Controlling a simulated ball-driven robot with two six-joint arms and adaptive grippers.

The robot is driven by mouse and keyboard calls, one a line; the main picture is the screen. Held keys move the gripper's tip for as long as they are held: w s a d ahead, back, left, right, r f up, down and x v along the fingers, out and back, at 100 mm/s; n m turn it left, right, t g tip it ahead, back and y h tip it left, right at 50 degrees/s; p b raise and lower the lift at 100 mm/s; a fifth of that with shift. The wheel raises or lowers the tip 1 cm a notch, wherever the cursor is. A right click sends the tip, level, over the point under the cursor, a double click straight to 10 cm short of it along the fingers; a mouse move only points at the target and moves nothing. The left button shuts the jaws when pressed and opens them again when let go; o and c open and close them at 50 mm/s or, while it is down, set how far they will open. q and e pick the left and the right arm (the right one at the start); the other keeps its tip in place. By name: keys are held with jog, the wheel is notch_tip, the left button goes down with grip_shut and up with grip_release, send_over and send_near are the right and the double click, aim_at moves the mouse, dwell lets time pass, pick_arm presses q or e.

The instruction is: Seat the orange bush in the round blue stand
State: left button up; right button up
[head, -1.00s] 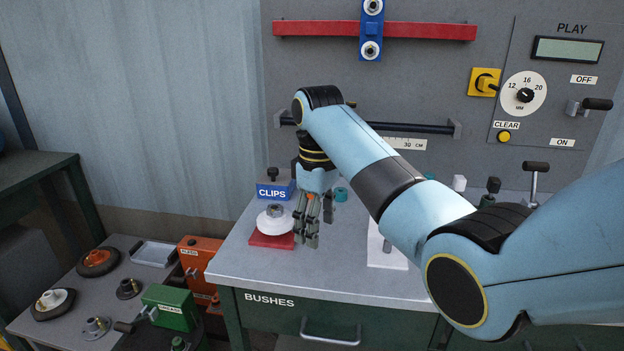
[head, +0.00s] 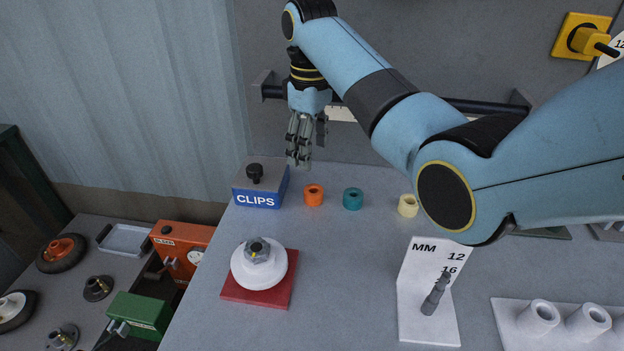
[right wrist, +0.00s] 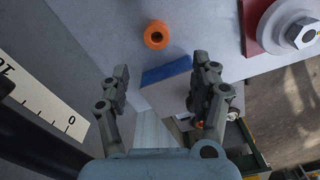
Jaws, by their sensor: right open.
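The orange bush (head: 313,195) is a short ring standing on the bench, just right of the blue CLIPS box. It also shows in the right wrist view (right wrist: 157,36), beyond the fingertips. My right gripper (head: 301,160) is open and empty, up behind the bush and the CLIPS box. Its two fingers are spread apart in the right wrist view (right wrist: 161,85), with nothing between them. I see no round blue stand in either view. My left gripper is not in view.
The CLIPS box (head: 261,187) is left of the orange bush; a teal bush (head: 353,199) and a cream bush (head: 408,206) are to its right. A white wheel (head: 259,266) sits on a red plate in front. A white MM stand (head: 430,312) is front right. A dark rail runs behind.

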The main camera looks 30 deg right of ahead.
send_over(313, 186)
jog(key=s+a, duration=0.1)
notch_tip(313, 186, down, 5)
jog(key=shift+s+r, duration=0.1)
jog(key=shift+s, duration=0.05)
jog(key=f, duration=0.5)
jog(key=shift+d+f, duration=0.25)
jog(key=shift+f, duration=0.1)
jog(key=c, duration=1.3)
jog(key=shift+r, duration=0.15)
